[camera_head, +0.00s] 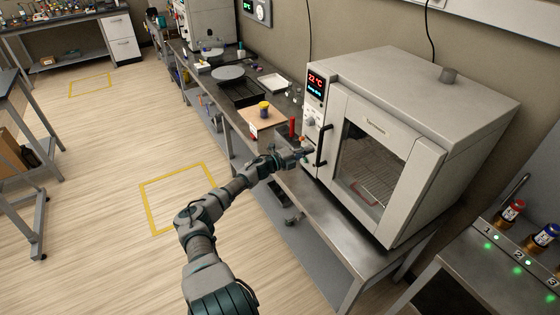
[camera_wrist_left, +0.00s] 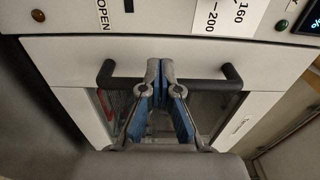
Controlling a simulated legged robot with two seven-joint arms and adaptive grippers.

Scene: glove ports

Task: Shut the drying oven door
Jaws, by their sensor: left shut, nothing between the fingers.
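The drying oven (camera_head: 430,95) is a light grey box on a metal bench. Its door (camera_head: 418,165) has a glass window with wire racks behind it. The door looks flush or nearly flush with the front; I cannot tell if a small gap is left. The black bar handle (camera_head: 321,146) is on the door's left side, and also crosses the left wrist view (camera_wrist_left: 215,84). My left gripper (camera_head: 306,152) is shut and empty, just left of the handle. In the wrist view its fingertips (camera_wrist_left: 160,68) overlap the handle's middle; contact is unclear. My right gripper is out of view.
A control panel (camera_head: 315,88) with a red display is left of the door. A red object (camera_head: 292,127) and a yellow-topped jar (camera_head: 264,109) stand on the bench beyond my gripper. Floor in front is clear.

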